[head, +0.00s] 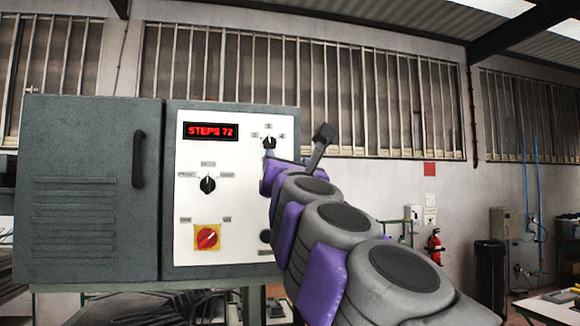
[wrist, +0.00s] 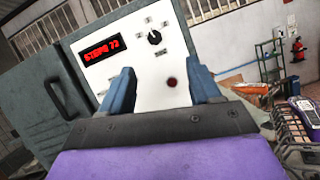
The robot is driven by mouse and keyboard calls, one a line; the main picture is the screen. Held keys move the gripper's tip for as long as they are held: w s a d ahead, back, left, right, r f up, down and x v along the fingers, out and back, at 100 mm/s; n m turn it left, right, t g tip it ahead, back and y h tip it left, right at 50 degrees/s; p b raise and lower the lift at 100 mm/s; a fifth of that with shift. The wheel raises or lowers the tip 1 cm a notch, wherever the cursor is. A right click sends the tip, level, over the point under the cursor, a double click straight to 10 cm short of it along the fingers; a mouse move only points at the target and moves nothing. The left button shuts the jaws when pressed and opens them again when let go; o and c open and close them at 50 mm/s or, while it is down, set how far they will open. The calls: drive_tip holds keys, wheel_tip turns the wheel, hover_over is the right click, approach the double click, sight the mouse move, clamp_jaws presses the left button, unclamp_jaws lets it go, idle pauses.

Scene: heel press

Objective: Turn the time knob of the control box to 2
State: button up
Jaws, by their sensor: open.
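The control box (head: 228,262) has a white panel with a red display reading "STEPS 72". A small black knob (head: 269,143) with several tiny labels around it sits at the panel's upper right, which I take as the time knob. It also shows in the wrist view (wrist: 155,37), above and beyond my fingertips. Its labels and exact pointer setting are too small to read surely. My gripper (wrist: 163,72) is open and empty, its two blue-grey fingers facing the panel. In the head view my gripper (head: 269,157) appears just below the knob, partly hidden by my arm.
A second black knob (head: 208,184) sits at the panel's middle left. A red rotary switch on a yellow plate (head: 207,238) is below it. A red round button (wrist: 173,82) lies below the upper knob. The grey cabinet door (head: 88,190) with a black handle is left.

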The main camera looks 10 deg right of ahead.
drive_tip(key=b+v, duration=0.1)
drive_tip(key=v, duration=1.6)
drive_tip(key=shift+s+b, duration=0.2)
drive_tip(key=shift+b, duration=0.2)
drive_tip(key=shift+a+f, duration=0.2)
